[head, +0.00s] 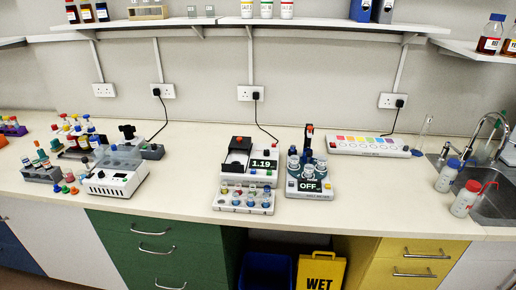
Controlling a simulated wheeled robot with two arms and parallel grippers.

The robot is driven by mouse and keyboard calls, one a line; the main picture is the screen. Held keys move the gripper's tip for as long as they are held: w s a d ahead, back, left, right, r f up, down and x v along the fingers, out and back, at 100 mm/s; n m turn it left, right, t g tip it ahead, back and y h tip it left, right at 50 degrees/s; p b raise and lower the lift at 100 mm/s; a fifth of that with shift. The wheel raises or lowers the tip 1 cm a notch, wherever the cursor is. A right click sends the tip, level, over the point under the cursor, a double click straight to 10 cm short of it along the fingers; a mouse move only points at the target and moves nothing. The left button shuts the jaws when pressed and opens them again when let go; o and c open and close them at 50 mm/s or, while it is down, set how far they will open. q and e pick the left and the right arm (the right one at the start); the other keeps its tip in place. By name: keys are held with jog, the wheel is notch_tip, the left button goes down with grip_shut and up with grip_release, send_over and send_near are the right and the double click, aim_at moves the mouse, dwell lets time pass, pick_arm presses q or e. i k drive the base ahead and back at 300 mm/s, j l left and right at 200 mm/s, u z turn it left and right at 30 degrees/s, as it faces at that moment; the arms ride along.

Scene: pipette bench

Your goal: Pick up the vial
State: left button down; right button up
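Several small capped vials are in view and I cannot tell which one is meant. A white rack of vials (243,200) with coloured contents stands at the bench's front centre. A grey rack (41,171) holds vials with coloured caps at the left, and another group of capped vials (77,134) stands behind it. Small clear vessels with pale tops (308,168) sit on the device reading "OFF". Neither of my grippers shows in the head view.
A balance reading 1.19 (262,164) stands behind the white rack. A white control box (117,178) is at the left. Wash bottles (466,198) stand by the sink (490,190) at the right. The bench front (390,190) is clear between the OFF device and the bottles.

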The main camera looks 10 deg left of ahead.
aim_at(235, 196)
jog(key=u, duration=0.35)
jog(key=i+l+u, duration=0.15)
jog(key=l, duration=0.2)
jog(key=i, duration=0.7)
